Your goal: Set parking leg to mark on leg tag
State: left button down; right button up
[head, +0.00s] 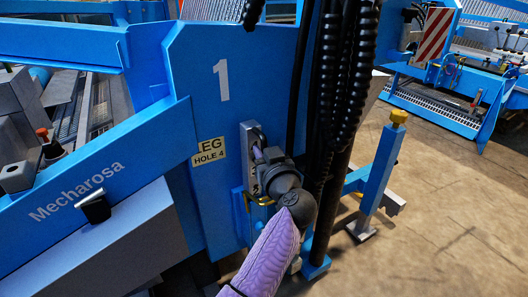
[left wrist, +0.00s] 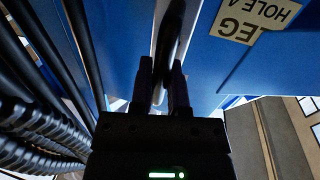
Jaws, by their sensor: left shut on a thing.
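The leg tag (head: 210,151) on the blue machine side reads "LEG HOLE 4"; it also shows upside down in the left wrist view (left wrist: 256,18). Right of it a grey upright metal piece (head: 248,137) with dark marks stands against the blue panel, partly hidden by my gripper; I cannot tell whether it is the parking leg. My left gripper (head: 262,160) is at this piece, its fingers mostly hidden. In the left wrist view its two fingers (left wrist: 162,92) are shut on a dark curved bar (left wrist: 170,38). My right gripper is not in view.
Black ribbed hoses (head: 342,95) hang close to the right of my gripper. A blue post with a yellow cap (head: 381,170) and a foot plate stands farther right. The blue side panel (head: 215,115) is marked 1. Bare floor (head: 450,215) lies at the right.

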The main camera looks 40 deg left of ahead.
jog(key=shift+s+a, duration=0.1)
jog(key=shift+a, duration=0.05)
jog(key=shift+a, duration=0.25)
pick_arm(q)
jog(key=shift+f, duration=0.1)
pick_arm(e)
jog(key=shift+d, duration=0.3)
pick_arm(q)
jog(key=shift+f, duration=0.3)
notch_tip(320, 180, down, 4)
jog(key=shift+f+b, duration=0.1)
jog(key=shift+b, duration=0.25)
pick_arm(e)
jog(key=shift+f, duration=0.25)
pick_arm(q)
jog(key=c, duration=0.6)
grip_release()
jog(key=shift+c, duration=0.2)
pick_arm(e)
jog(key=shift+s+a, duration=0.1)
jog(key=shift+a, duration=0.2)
pick_arm(q)
jog(key=shift+d, duration=0.1)
